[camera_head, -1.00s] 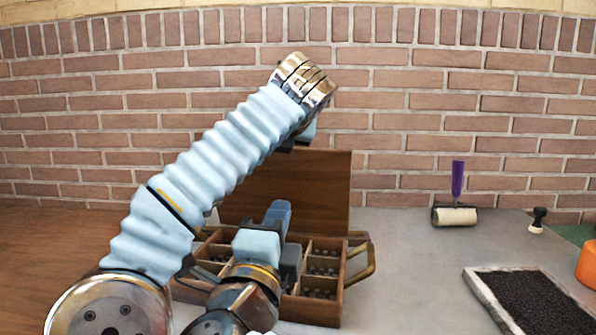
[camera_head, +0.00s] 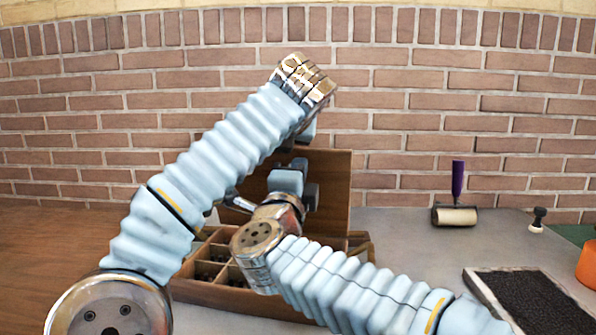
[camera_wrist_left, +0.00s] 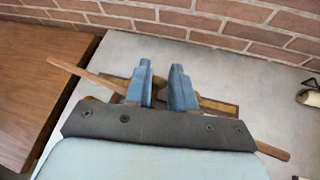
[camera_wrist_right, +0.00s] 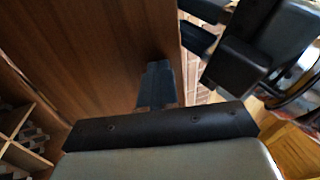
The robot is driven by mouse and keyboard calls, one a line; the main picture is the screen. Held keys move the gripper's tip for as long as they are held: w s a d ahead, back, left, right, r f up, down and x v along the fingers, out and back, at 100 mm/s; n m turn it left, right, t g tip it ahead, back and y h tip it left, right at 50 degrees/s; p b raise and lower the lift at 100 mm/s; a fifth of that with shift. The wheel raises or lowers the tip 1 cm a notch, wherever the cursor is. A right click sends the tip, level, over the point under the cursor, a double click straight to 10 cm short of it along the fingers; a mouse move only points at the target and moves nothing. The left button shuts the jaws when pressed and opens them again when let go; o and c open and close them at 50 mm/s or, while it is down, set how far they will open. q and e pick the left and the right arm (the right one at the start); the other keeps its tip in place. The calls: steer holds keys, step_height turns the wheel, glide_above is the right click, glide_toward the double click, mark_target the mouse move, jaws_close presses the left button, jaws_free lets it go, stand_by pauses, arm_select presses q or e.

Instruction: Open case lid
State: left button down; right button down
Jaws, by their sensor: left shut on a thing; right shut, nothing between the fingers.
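The wooden case (camera_head: 215,292) stands on the table with its divided compartments exposed. Its brown lid (camera_head: 335,190) is raised and stands roughly upright at the back. My left gripper (camera_wrist_left: 165,88) is shut on the lid near its top edge; in the head view its fingers are mostly hidden behind my wrist. The lid's edge shows as a thin strip in the left wrist view (camera_wrist_left: 80,75). My right gripper (camera_head: 301,166) is shut and empty in front of the lid's inner face. In the right wrist view its fingers (camera_wrist_right: 157,82) are close to the lid panel; contact is unclear.
A brass-coloured handle (camera_head: 362,246) is at the case's right side. A purple-handled roller (camera_head: 456,214), a small black-knobbed stamp (camera_head: 538,220) and a dark-filled tray (camera_head: 530,305) lie to the right. A brick wall (camera_head: 420,100) stands behind. Grey tabletop between is clear.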

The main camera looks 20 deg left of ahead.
arm_select(q)
steer(key=shift+f, duration=0.15)
steer(key=shift+w, duration=0.1)
steer(key=shift+d, duration=0.25)
steer(key=c, duration=1)
jaws_free()
arm_select(e)
steer(key=shift+x, duration=1.1)
arm_select(q)
steer(key=shift+d, duration=0.1)
arm_select(e)
steer(key=shift+d+r, duration=0.15)
steer(key=shift+d, duration=0.05)
arm_select(q)
steer(key=shift+d, duration=0.1)
steer(key=a+r+v, duration=0.1)
steer(key=v, duration=1.1)
step_height(320, 180, down, 5)
steer(key=b, duration=0.4)
steer(key=shift+a+r, duration=0.1)
steer(key=shift+r, duration=0.05)
arm_select(e)
steer(key=v, duration=1.4)
steer(key=shift+a, duration=0.15)
